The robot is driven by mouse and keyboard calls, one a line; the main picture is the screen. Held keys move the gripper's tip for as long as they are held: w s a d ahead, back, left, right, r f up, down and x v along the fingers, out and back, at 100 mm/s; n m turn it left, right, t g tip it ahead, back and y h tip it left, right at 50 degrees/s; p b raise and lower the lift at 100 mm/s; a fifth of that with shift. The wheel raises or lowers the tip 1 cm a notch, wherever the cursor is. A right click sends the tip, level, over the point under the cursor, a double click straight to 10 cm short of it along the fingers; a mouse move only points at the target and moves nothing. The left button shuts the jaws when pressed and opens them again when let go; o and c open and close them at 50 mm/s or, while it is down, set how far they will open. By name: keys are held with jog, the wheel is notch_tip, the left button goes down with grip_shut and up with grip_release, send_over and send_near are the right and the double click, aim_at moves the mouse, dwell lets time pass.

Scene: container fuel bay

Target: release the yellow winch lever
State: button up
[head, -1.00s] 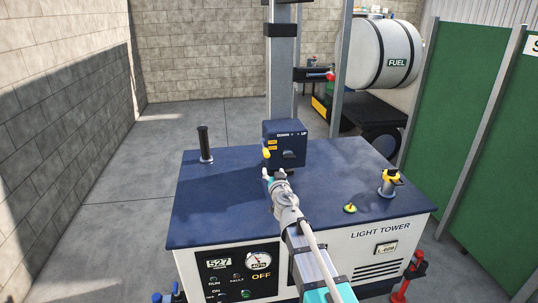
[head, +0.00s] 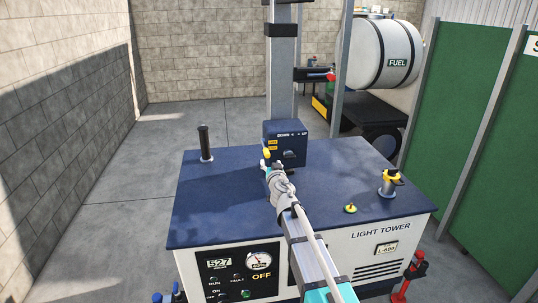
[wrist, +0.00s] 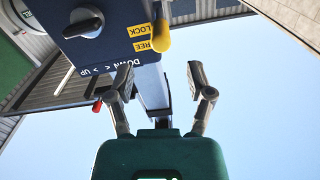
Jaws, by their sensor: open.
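The yellow winch lever (head: 266,153) sticks out from the left side of the dark blue winch box (head: 293,136). In the wrist view the lever's yellow knob (wrist: 160,38) overlaps the edge of the FREE label, with LOCK beside it. Its angle makes its setting hard to tell. My gripper (head: 268,166) is just in front of and below the knob in the head view. In the wrist view my gripper (wrist: 160,72) has its fingers spread apart, with nothing between them. The knob appears ahead of the fingertips, roughly centred between them, apart from both.
A black rotary knob (wrist: 84,22) sits on the same box face. The mast (head: 282,80) rises behind the box. On the blue deck (head: 225,205) stand a black post (head: 205,143), a yellow-topped fitting (head: 388,183) and a small yellow-green cap (head: 350,208).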

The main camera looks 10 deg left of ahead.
aim_at(268, 156)
jog(key=shift+x, duration=3.95)
grip_shut()
jog(key=shift+s+d, duration=0.1)
jog(key=shift+d, duration=0.2)
jog(key=shift+a, duration=0.2)
jog(key=shift+a+r, duration=0.1)
